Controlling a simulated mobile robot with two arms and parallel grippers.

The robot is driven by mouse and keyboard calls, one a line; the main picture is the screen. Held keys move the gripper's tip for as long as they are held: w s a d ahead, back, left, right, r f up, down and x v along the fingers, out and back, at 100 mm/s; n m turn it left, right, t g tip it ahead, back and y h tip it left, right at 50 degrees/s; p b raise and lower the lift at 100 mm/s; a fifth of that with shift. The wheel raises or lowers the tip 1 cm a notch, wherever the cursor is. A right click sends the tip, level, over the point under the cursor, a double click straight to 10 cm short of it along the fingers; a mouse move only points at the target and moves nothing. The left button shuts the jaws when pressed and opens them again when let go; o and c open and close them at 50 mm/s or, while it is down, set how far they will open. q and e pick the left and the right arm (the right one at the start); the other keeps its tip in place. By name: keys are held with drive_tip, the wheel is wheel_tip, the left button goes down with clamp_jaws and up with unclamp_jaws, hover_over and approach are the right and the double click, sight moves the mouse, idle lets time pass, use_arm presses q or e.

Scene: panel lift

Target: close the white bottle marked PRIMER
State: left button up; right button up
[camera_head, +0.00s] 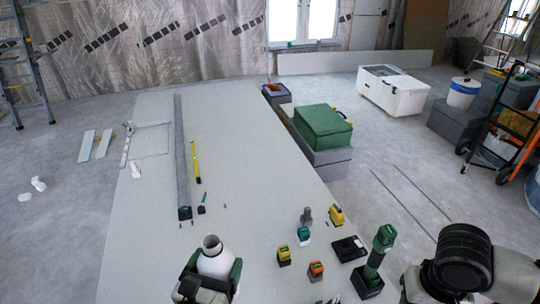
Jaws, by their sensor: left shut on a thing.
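A white bottle (216,262) with a narrower neck stands out at the bottom of the head view, near the front of the long pale panel (150,235). Its mouth appears open, with no cap on it. No PRIMER marking can be read from here. My left gripper (212,282) is around the bottle's body, with dark green and grey finger parts on both sides, and is shut on it. The bottle's lower part is hidden by the gripper. I cannot make out a loose cap. My right gripper is not in view.
Small yellow, teal and orange tools (316,270), a black case (349,249) and a green-black drill (378,250) stand right of the bottle. A yellow level (196,163) and a long grey bar (182,150) lie farther back.

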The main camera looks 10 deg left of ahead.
use_arm(q)
drive_tip(key=w+d+m+g+h, duration=0.2)
drive_tip(key=w+d+m+h, duration=0.1)
drive_tip(key=d, duration=0.4)
drive_tip(key=w+d+r+m+g+h, duration=0.1)
drive_tip(key=w+d+m+g+h, duration=0.1)
drive_tip(key=d+m+h, duration=0.3)
drive_tip(key=w+d+h, duration=0.1)
drive_tip(key=d+h, duration=0.1)
drive_tip(key=h, duration=0.1)
drive_tip(key=shift+h, duration=0.3)
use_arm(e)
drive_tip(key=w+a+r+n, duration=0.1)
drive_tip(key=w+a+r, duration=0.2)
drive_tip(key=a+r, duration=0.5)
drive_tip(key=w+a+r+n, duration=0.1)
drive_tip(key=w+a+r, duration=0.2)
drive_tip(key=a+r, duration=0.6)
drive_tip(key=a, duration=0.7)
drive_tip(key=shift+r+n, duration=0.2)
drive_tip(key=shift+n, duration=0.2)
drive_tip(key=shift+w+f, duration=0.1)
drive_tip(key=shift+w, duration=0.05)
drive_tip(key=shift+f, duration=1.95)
